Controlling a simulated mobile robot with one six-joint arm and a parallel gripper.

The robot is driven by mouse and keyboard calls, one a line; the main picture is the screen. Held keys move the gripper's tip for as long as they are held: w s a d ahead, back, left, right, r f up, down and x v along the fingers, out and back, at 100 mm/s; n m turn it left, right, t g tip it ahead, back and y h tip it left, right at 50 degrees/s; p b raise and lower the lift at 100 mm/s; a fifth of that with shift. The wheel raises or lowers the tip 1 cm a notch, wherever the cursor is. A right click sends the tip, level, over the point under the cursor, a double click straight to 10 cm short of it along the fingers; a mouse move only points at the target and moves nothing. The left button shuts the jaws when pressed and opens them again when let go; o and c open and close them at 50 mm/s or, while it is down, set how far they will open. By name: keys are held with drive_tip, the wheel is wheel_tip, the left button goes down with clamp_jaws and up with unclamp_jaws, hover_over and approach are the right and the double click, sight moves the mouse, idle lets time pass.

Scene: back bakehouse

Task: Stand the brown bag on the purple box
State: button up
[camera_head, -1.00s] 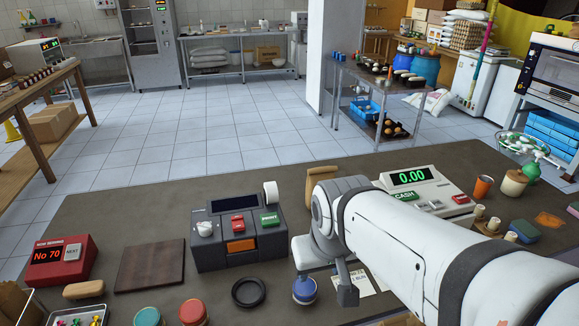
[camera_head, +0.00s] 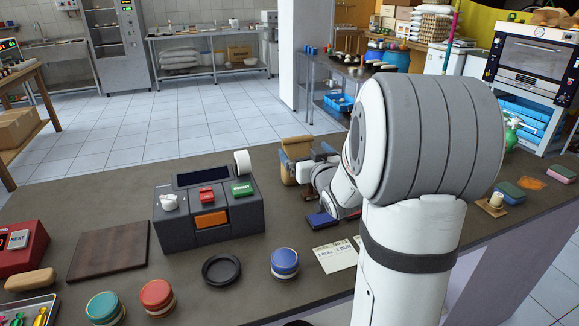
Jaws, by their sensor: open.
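The brown bag (camera_head: 289,167) stands on the counter behind the black label machine's right side, partly hidden by my gripper. My gripper (camera_head: 308,166) is at the bag, its dark fingers open; I cannot tell whether they touch it or how far they reach around it. A flat, dark blue-violet object (camera_head: 322,219) lies on the counter below my gripper, partly covered by my arm. I cannot tell whether it is the purple box. No other purple box shows clearly.
The black machine (camera_head: 209,218) stands left of my gripper. A blue-lidded tin (camera_head: 285,262), a black ring dish (camera_head: 222,270) and a paper slip (camera_head: 335,256) lie in front. My arm hides much of the counter's right side.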

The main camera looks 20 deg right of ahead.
sight(299, 140)
drive_tip(key=w, duration=0.2)
drive_tip(key=w+p, duration=0.1)
drive_tip(key=w, duration=0.5)
drive_tip(key=shift+d+r, duration=0.1)
drive_tip(key=shift+d, duration=0.15)
drive_tip(key=shift+s, duration=0.1)
drive_tip(key=c, duration=1.8)
drive_tip(key=shift+r, duration=0.1)
drive_tip(key=shift+c, duration=0.8)
